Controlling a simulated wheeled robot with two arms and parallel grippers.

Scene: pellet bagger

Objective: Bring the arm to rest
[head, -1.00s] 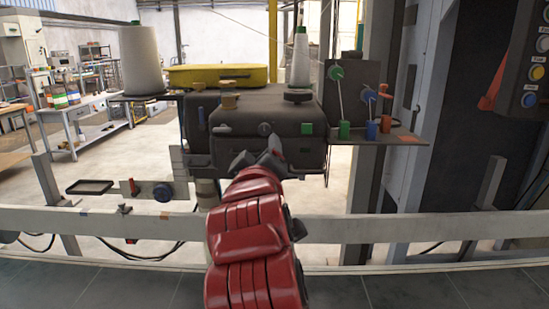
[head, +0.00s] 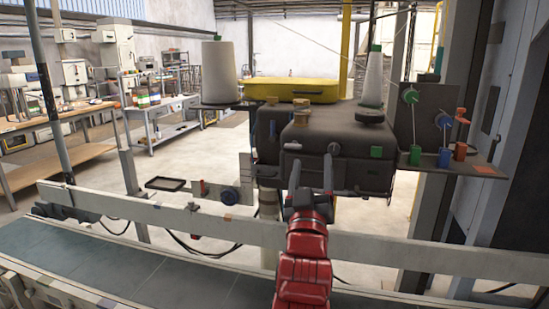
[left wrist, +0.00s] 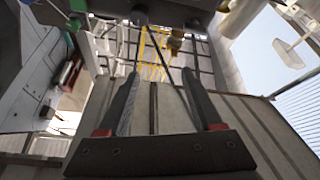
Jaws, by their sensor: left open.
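In the left wrist view the same gripper (left wrist: 161,74) shows two dark fingers spread apart. My red left arm comes up from the bottom of the head view. Whether the fingers touch the machine, I cannot tell. My right gripper is not in view.
A white rail (head: 150,215) and a grey-green conveyor belt (head: 110,262) cross in front. A thread cone (head: 219,75) and a yellow case (head: 291,91) stand by the machine. A bracket with coloured parts (head: 435,160) is at right.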

